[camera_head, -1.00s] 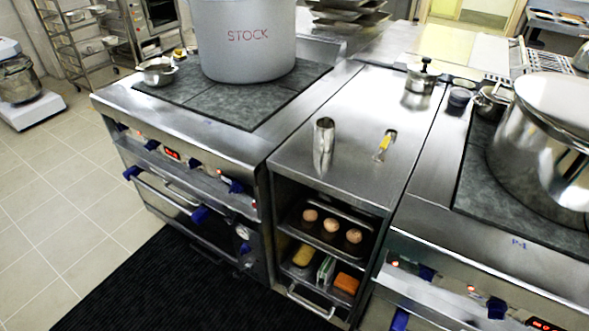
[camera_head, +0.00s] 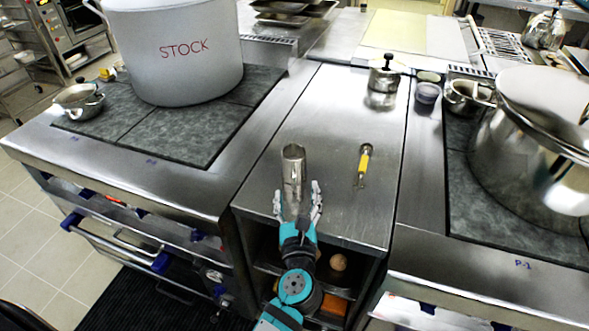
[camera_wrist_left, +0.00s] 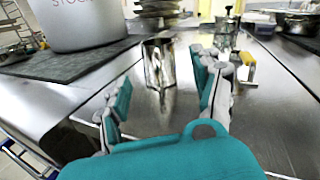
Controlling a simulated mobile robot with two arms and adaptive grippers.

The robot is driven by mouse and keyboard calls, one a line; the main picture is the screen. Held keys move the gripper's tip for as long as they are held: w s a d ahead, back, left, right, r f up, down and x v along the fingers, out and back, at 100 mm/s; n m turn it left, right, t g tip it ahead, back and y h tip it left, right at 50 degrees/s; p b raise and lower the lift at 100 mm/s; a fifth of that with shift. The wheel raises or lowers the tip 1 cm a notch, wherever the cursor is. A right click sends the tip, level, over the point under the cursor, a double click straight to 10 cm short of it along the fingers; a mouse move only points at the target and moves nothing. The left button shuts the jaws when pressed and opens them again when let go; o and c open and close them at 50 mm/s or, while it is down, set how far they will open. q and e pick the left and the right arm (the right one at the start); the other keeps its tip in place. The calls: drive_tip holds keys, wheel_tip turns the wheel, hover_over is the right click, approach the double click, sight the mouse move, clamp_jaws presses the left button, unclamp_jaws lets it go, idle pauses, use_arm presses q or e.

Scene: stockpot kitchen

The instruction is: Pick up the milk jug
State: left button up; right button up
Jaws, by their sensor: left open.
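The milk jug (camera_head: 293,165) is a shiny steel cylinder standing upright on the steel counter between the two stoves. It also shows in the left wrist view (camera_wrist_left: 159,62), ahead of and between the fingers. My left gripper (camera_head: 297,196) is open and empty at the counter's front edge, just on the near side of the jug. In the left wrist view, its teal and grey fingers (camera_wrist_left: 165,95) are spread apart, with the jug a little beyond the tips. My right gripper is in neither view.
A yellow-handled tool (camera_head: 363,163) lies right of the jug. A lidded steel pot (camera_head: 384,80) stands farther back. The large STOCK pot (camera_head: 190,60) is on the left stove and a big steel pot (camera_head: 530,140) on the right one. Shelves with food are below the counter.

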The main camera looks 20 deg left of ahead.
sight(294, 177)
use_arm(q)
drive_tip(key=x, duration=0.3)
drive_tip(key=shift+w+a, duration=0.1)
drive_tip(key=shift+w, duration=0.4)
drive_tip(key=shift+w+a, duration=0.25)
drive_tip(key=shift+w, duration=0.1)
drive_tip(key=x, duration=0.3)
drive_tip(key=shift+w+a, duration=0.2)
drive_tip(key=shift+a, duration=0.1)
drive_tip(key=shift+w+a+b, duration=0.1)
drive_tip(key=shift+w+b, duration=0.2)
drive_tip(key=shift+w, duration=0.1)
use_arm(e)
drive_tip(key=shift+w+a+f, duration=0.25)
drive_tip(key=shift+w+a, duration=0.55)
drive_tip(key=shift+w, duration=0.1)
use_arm(q)
drive_tip(key=shift+s+r, duration=0.1)
drive_tip(key=shift+c, duration=0.2)
clamp_jaws()
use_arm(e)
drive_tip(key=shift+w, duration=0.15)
